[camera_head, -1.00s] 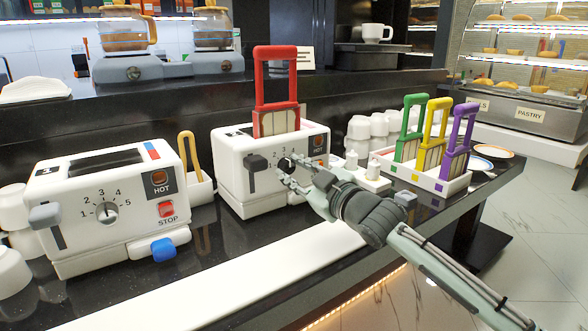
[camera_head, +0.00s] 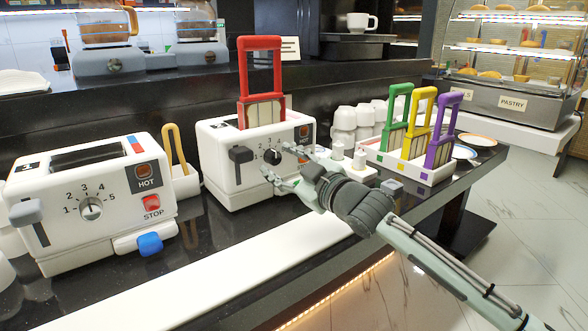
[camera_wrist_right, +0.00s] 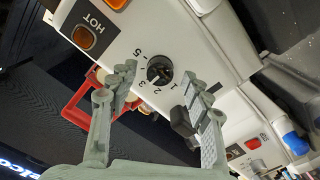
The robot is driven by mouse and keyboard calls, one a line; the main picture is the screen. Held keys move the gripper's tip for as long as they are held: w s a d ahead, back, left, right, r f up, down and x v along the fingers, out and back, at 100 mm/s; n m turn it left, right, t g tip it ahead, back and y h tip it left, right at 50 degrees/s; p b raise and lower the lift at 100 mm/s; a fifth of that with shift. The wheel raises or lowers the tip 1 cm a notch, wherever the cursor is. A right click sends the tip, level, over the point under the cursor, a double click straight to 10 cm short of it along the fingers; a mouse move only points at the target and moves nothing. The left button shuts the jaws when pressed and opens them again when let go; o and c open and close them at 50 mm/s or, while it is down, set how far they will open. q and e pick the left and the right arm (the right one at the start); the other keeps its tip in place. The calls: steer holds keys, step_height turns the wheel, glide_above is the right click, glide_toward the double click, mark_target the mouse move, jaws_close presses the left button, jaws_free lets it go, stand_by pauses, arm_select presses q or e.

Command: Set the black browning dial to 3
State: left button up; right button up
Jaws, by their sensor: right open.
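The black browning dial (camera_head: 272,156) is on the front of the right-hand white toaster (camera_head: 222,178), which holds a red-handled rack (camera_head: 260,85). In the right wrist view the dial (camera_wrist_right: 160,68) shows as a dark round knob with numbers around it. I cannot tell for certain which number it points at. My right gripper (camera_head: 277,161) is open in front of the toaster. In the wrist view its fingers (camera_wrist_right: 160,78) stand on either side of the dial, apart from each other, with nothing held. Whether a fingertip touches the knob is unclear. My left gripper is not in view.
A second white toaster (camera_head: 90,232) with a grey dial (camera_head: 91,209) stands at the left. The right-hand toaster's black lever (camera_head: 241,155) is left of its dial. White shakers (camera_head: 358,160) and a tray of coloured racks (camera_head: 431,176) stand right. The white counter strip (camera_head: 215,280) is clear.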

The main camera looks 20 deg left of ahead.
steer(key=v, duration=1.1)
steer(key=shift+s+d, duration=0.2)
